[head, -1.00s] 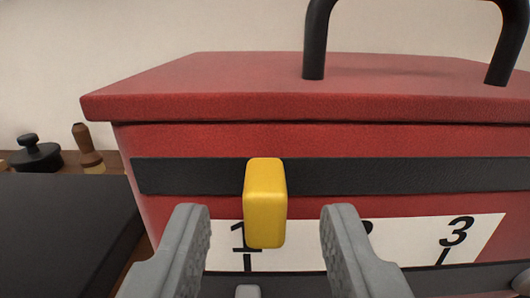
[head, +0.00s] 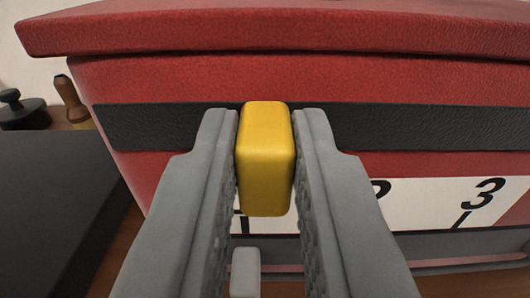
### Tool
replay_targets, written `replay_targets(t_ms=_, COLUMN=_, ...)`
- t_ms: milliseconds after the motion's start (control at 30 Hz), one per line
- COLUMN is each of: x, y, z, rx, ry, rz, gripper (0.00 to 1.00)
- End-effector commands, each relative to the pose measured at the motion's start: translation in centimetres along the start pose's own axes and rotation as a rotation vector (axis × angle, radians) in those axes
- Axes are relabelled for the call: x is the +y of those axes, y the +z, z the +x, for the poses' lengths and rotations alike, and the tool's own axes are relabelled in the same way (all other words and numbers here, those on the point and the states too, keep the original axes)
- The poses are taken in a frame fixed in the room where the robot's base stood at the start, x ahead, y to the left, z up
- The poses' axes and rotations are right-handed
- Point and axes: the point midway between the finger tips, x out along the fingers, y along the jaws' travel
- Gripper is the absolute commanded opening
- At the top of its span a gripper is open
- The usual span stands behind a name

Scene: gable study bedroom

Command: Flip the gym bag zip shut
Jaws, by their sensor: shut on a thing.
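The red gym bag (head: 330,78) fills the upper part of the head view, with its lid edge across the top. A black zip track (head: 430,128) runs across its front. The yellow zip pull (head: 265,165) sits on the track toward the left, above a white strip (head: 430,203) with printed numbers. The 3 shows at right and the 2 is partly covered. The 1 is hidden behind my gripper and the pull. My gripper (head: 266,150) is shut on the yellow pull, one finger against each side.
A dark flat-topped block (head: 55,205) stands at the left, close to the bag. Behind it are a black knobbed object (head: 22,112) and a wooden-handled tool (head: 72,100). A brown wooden surface shows below the bag.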

Motion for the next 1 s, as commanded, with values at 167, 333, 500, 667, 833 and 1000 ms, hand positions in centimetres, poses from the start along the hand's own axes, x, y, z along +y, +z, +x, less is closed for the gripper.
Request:
replay_targets(t_ms=167, x=1.0, y=0.0, z=0.0, rx=0.000, ry=0.002, rz=0.000, gripper=0.00)
replay_targets(t_ms=333, x=4.0, y=0.0, z=0.0, rx=0.000, ry=0.004, rz=-0.001, gripper=0.00)
replay_targets(t_ms=500, x=8.5, y=0.0, z=0.0, rx=0.000, ry=0.006, rz=-0.001, gripper=0.00)
replay_targets(t_ms=667, x=12.9, y=0.1, z=0.0, rx=-0.002, ry=0.006, rz=-0.001, gripper=0.00)
replay_targets(t_ms=833, x=17.1, y=0.0, z=0.0, rx=-0.001, ry=0.005, rz=-0.001, gripper=0.00)
replay_targets(t_ms=1000, x=20.0, y=0.1, z=0.0, rx=-0.001, ry=0.003, rz=0.000, gripper=0.00)
